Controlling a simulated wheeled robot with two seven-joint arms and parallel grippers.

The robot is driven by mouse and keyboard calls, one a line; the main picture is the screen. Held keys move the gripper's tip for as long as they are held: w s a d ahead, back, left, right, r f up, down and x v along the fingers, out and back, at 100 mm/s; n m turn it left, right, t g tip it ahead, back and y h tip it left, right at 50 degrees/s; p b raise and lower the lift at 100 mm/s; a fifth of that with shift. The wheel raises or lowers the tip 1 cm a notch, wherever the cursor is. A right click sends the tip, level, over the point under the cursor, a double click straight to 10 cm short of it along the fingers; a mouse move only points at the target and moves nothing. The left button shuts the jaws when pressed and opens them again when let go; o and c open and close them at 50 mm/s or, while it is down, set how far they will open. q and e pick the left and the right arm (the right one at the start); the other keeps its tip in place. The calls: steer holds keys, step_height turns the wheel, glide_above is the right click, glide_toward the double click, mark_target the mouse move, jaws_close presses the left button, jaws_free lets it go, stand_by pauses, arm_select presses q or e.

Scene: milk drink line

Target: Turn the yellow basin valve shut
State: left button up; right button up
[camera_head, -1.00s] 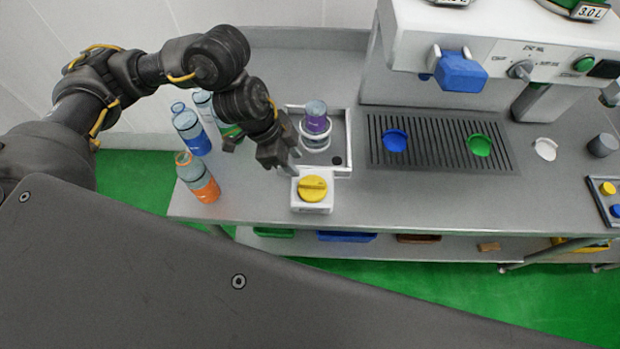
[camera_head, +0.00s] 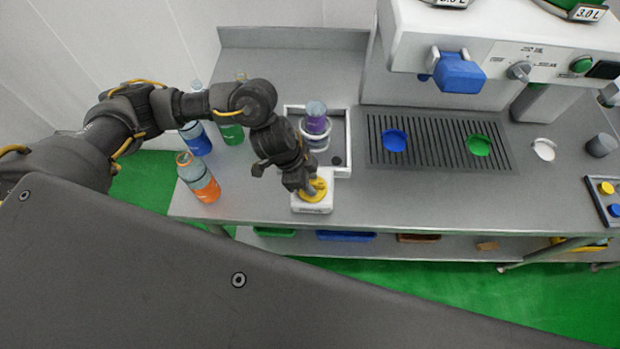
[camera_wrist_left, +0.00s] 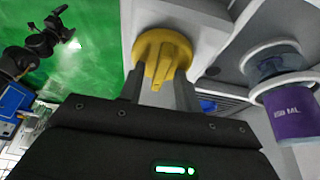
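The yellow basin valve (camera_head: 315,190) is a round knob with a raised bar on a white block (camera_head: 313,207) at the front of the basin. It also shows in the left wrist view (camera_wrist_left: 160,47), just beyond my fingers. My left gripper (camera_head: 313,192) is over the knob and covers part of it. In the left wrist view its two fingers (camera_wrist_left: 160,85) are apart, one on each side of the raised bar. I cannot tell whether they touch the bar.
A white basin frame (camera_head: 342,150) behind the valve holds a purple-labelled container (camera_head: 316,124). Bottles with orange (camera_head: 206,190), blue (camera_head: 197,140) and green (camera_head: 231,133) labels stand at the left. A drip grille (camera_head: 437,142) lies to the right. The counter front right of the valve is clear.

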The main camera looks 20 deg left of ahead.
arm_select(q)
jaws_close()
